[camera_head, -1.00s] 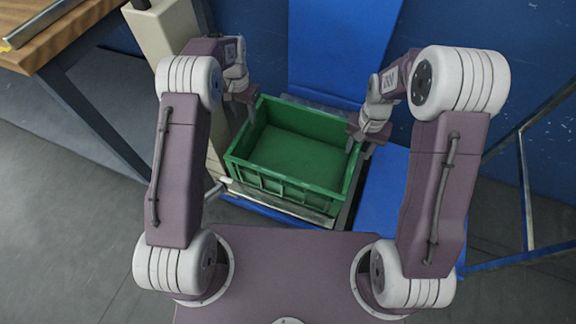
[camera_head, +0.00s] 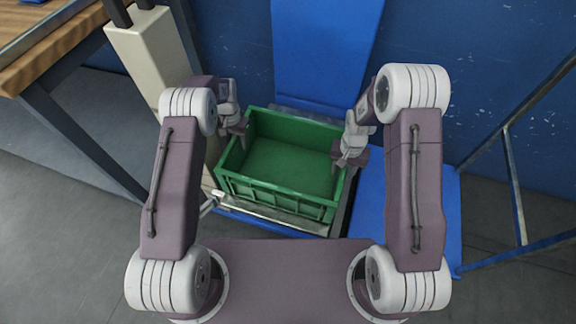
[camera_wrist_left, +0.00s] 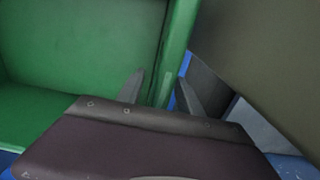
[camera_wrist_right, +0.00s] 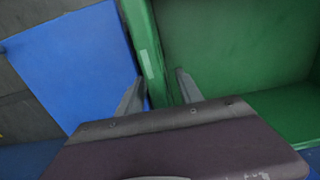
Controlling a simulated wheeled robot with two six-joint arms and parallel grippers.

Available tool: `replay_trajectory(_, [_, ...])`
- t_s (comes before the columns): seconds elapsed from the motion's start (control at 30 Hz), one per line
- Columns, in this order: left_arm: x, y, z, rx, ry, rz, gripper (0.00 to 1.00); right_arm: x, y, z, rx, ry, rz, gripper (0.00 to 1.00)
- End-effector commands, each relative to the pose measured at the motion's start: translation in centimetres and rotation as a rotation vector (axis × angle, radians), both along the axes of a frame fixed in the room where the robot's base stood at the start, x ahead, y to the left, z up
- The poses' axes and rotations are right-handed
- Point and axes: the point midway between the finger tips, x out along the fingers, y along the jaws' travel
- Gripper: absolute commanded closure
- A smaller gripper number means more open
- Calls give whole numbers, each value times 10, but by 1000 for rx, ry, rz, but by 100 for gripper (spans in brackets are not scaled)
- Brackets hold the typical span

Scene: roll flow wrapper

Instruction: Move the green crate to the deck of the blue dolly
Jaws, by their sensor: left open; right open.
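The green crate (camera_head: 283,165) is open-topped, looks empty and sits upright on a low metal-edged support in the middle of the head view. My left gripper (camera_head: 240,130) is at its left wall. In the left wrist view its open fingers (camera_wrist_left: 160,90) stand on either side of the wall (camera_wrist_left: 178,45). My right gripper (camera_head: 347,158) is at the right wall. In the right wrist view its open fingers (camera_wrist_right: 158,90) straddle that wall (camera_wrist_right: 150,50). A flat blue surface (camera_head: 435,205), perhaps the dolly's deck, lies right of the crate, partly behind my right arm.
A beige post (camera_head: 150,50) stands close to the crate's left side. A wooden-topped table (camera_head: 60,45) is at the upper left. A blue panel (camera_head: 325,50) rises behind the crate. A metal frame (camera_head: 515,180) stands at the right. Grey floor shows at left.

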Motion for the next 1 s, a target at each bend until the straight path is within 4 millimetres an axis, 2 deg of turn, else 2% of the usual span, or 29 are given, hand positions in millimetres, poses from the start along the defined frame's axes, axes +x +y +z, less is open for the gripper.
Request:
replay_trajectory(0.33, [0, 0, -4, 0, -1, 0, 57, 0, 0, -4, 0, -1, 0, 57])
replay_trajectory(0.4, [0, 0, -4, 0, -1, 0, 77, 0, 0, -4, 0, 0, 0, 77])
replay_trajectory(0.5, [0, 0, -4, 0, -1, 0, 100, 0, 0, -4, 0, 0, 0, 100])
replay_trajectory(1.0, [0, 0, -4, 0, 0, 0, 100, 0, 0, -4, 0, 0, 0, 100])
